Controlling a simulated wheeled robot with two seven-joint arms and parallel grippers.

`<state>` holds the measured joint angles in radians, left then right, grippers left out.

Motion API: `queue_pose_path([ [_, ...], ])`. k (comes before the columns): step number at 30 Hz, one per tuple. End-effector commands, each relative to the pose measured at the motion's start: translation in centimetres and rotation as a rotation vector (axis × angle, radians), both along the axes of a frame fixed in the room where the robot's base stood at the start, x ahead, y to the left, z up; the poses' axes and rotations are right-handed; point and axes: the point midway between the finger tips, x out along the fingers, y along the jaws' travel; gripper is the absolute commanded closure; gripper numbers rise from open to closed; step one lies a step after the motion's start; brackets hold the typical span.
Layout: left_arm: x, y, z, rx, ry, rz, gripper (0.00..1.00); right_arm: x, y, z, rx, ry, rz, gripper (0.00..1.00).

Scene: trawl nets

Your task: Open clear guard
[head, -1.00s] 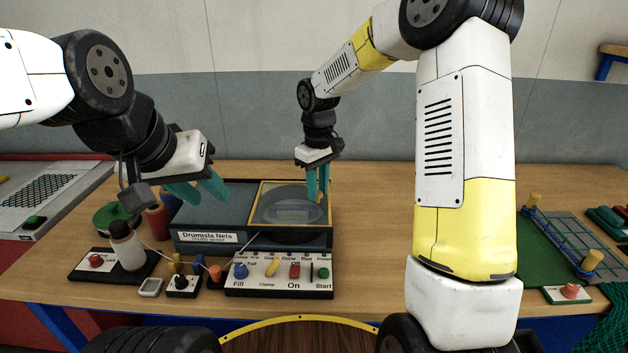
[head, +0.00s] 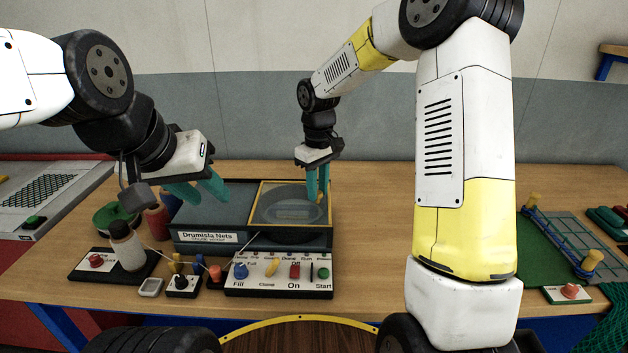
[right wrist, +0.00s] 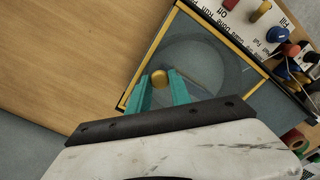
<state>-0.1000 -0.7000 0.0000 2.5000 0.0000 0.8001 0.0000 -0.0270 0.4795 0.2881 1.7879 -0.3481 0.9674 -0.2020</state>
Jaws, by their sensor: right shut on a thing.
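The clear guard (head: 278,206) is a see-through panel in a yellow frame on top of the dark grey Drumisla Nets machine (head: 205,210). It lies flat and closed, and it also shows in the right wrist view (right wrist: 205,62). My right gripper (head: 318,196) points down at the guard's right side. In the right wrist view its green fingers (right wrist: 160,88) are shut on a round gold knob (right wrist: 159,77) on the guard. My left gripper (head: 196,192) hangs over the machine's left end, its two green fingers apart and empty.
A white-bodied bottle (head: 127,250), red spool (head: 157,224) and small knobs stand at left. A green mat with netting (head: 555,245) lies at right.

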Motion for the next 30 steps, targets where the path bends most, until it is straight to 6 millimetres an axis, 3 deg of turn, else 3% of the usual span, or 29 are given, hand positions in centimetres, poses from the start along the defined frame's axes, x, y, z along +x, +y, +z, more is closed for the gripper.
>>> queue_pose_path([
  [17, 0.0, 0.0, 0.0, 0.000, 0.000, 0.000, 0.64, 0.1, 0.5, 0.1, 0.001, -0.002, 0.002, 1.00],
  [23, 0.0, 0.0, 0.0, 0.000, 0.000, 0.000, 0.64, 0.3, 3.7, 0.1, 0.001, -0.002, 0.005, 1.00],
  [30, 0.0, 0.0, 0.0, 0.000, 0.000, 0.000, 0.64, 0.9, 10.2, 0.1, 0.002, -0.002, 0.006, 1.00],
])
